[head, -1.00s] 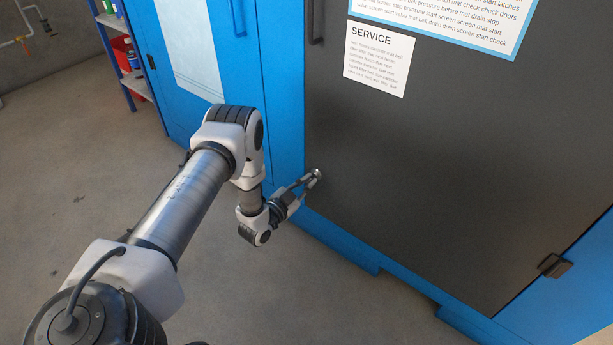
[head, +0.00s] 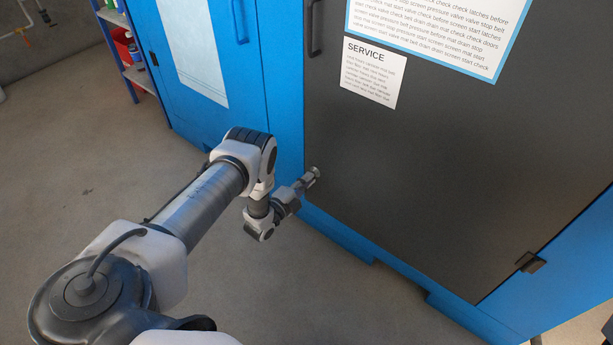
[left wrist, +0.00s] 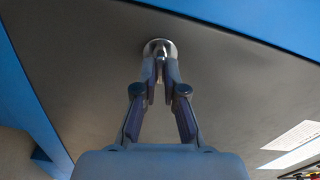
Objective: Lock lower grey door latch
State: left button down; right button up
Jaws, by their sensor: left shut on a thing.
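The dark grey door (head: 430,170) fills the right half of the head view, set in a blue cabinet. The lower latch (left wrist: 159,47) is a small round metal piece near the door's lower left corner. My left gripper (head: 310,178) is at that corner in the head view. In the left wrist view its fingertips (left wrist: 160,70) are closed together on the latch's central part. The fingers partly cover the latch, and its exact turn cannot be made out. My right gripper is not in view.
A black handle (head: 315,28) is higher on the door's left edge. A dark hinge-like fitting (head: 531,262) is at the lower right edge. A service sheet (head: 371,73) is on the door. The floor (head: 120,195) in front is clear.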

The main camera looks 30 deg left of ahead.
pick_arm(q)
jog(key=shift+m+p, duration=0.55)
jog(key=shift+m, duration=0.65)
jog(key=shift+f, duration=0.1)
jog(key=c, duration=1.3)
grip_release()
jog(key=shift+o, duration=0.2)
jog(key=s, duration=1.2)
jog(key=shift+a, duration=0.45)
